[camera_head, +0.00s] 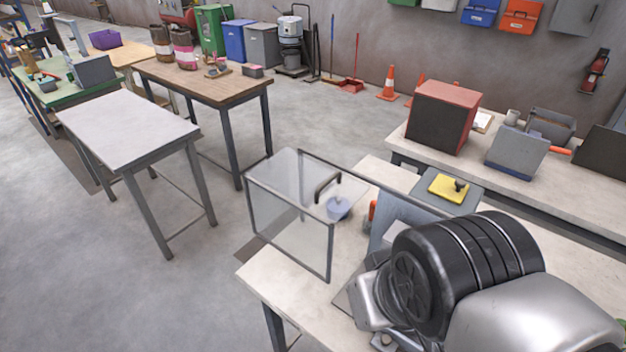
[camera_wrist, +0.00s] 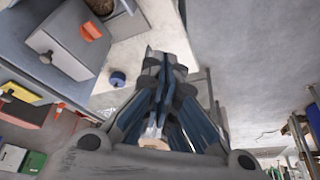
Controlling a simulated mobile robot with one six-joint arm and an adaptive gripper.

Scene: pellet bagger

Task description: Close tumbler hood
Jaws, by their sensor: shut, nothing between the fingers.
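The tumbler hood (camera_head: 288,238) looks like a clear-panelled box with a thin dark frame. It stands at the left end of the near pale bench and reaches out past the bench's left edge. A dark curved handle (camera_head: 327,181) is on its upper face. A bluish rounded thing (camera_head: 338,208) shows through or just beside the clear panels. I cannot make out the hood's hinge. My gripper (camera_wrist: 163,62) is shut and empty in the wrist view. In the head view my arm covers the right foreground, and the fingers are hidden behind it.
A blue-grey panel (camera_head: 388,228) and a grey box with a yellow top (camera_head: 454,186) stand beside the hood. A red-and-black box (camera_head: 440,118) sits on the bench behind. A pale table (camera_head: 125,130) is at left. The floor between is clear.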

